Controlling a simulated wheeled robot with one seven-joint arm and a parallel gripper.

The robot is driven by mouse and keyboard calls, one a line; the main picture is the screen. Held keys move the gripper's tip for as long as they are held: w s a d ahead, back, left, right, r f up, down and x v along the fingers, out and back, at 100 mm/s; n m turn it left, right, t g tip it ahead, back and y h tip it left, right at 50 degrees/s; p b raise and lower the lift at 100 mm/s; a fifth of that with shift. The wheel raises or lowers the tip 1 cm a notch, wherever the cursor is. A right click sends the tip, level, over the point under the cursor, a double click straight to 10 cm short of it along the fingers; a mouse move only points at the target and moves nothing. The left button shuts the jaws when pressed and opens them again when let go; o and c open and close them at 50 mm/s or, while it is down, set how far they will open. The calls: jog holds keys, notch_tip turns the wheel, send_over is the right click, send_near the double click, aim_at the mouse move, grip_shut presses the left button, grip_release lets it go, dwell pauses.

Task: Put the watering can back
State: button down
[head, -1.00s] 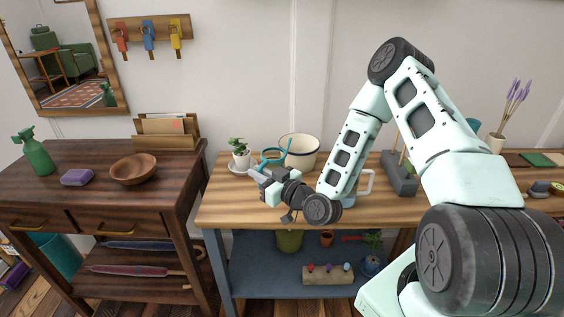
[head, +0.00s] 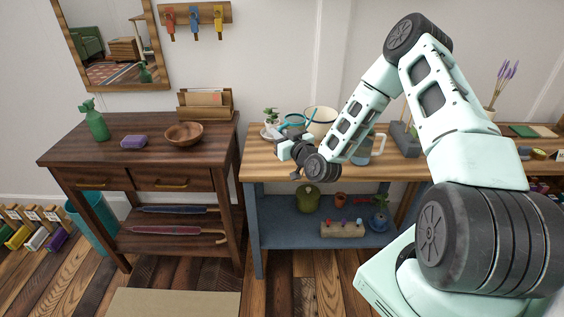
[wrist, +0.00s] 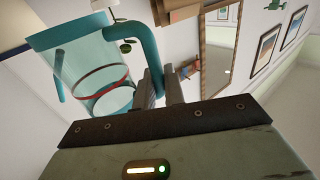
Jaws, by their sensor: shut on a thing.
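The teal, see-through watering can (wrist: 85,65) fills the upper left of the wrist view, tilted, with a red band around it. My gripper (wrist: 163,88) is shut on its curved handle. In the head view my gripper (head: 284,143) is above the left end of the wooden workbench (head: 262,165). The can (head: 294,119) shows only in small part there, behind my gripper and in front of a cream pot. I cannot tell from the picture whether it touches the bench.
A potted plant (head: 270,120), a cream pot (head: 321,122) and a bluish jug (head: 362,152) stand on the bench. The lower shelf holds a green pot (head: 307,198) and a block (head: 342,229). A dark dresser (head: 100,165) stands left. Bare floor lies before the bench.

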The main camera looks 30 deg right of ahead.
jog(key=shift+f, duration=3.95)
jog(key=shift+f, duration=0.15)
jog(key=c, duration=1.5)
grip_release()
